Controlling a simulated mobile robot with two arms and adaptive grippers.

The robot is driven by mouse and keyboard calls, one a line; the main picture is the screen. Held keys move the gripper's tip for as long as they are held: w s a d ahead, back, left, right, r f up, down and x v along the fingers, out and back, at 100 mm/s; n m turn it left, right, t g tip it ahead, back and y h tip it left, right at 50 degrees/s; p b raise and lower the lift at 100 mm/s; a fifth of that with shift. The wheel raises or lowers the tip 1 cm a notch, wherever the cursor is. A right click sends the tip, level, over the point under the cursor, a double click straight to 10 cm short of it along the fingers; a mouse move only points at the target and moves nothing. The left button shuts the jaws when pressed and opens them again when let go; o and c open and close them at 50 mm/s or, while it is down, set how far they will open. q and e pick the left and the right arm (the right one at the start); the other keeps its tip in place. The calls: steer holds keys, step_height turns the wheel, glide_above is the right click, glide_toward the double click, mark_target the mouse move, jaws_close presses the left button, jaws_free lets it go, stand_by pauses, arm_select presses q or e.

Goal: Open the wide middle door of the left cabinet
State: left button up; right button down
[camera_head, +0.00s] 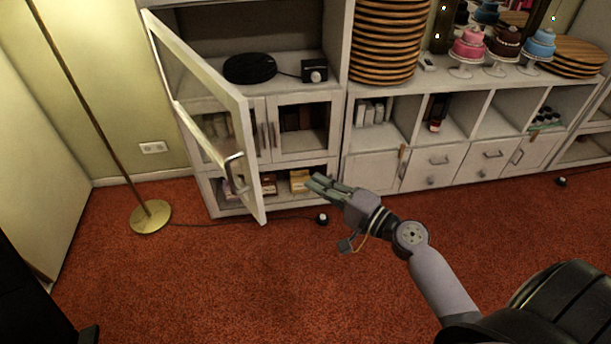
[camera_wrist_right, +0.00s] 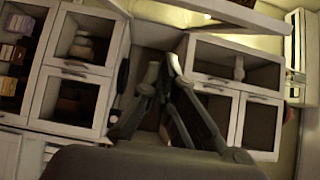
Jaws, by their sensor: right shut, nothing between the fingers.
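The left cabinet (camera_head: 340,75) is white. Its wide middle door (camera_head: 255,150), a white frame with a see-through panel, stands swung well out from its left side. A curved metal handle (camera_head: 235,172) is on the door near its free edge. The middle compartment behind it is uncovered. My right gripper (camera_head: 316,184) is shut and empty, to the right of the door's free edge and apart from it, in front of the lower cabinet. Its fingers also show in the wrist view (camera_wrist_right: 163,70). My left gripper is not in view.
A black round device (camera_head: 250,68) and a small box (camera_head: 314,71) sit in the compartment. Two smaller glazed doors (camera_head: 300,150) below are shut. A floor lamp base (camera_head: 150,216) stands at left. A cable and small black object (camera_head: 322,219) lie on the red carpet, otherwise largely clear.

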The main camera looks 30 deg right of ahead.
steer(key=w+a+p, duration=0.4)
steer(key=w+a, duration=0.3)
steer(key=shift+a+p, duration=0.25)
steer(key=shift+p, duration=0.1)
steer(key=shift+f, duration=0.1)
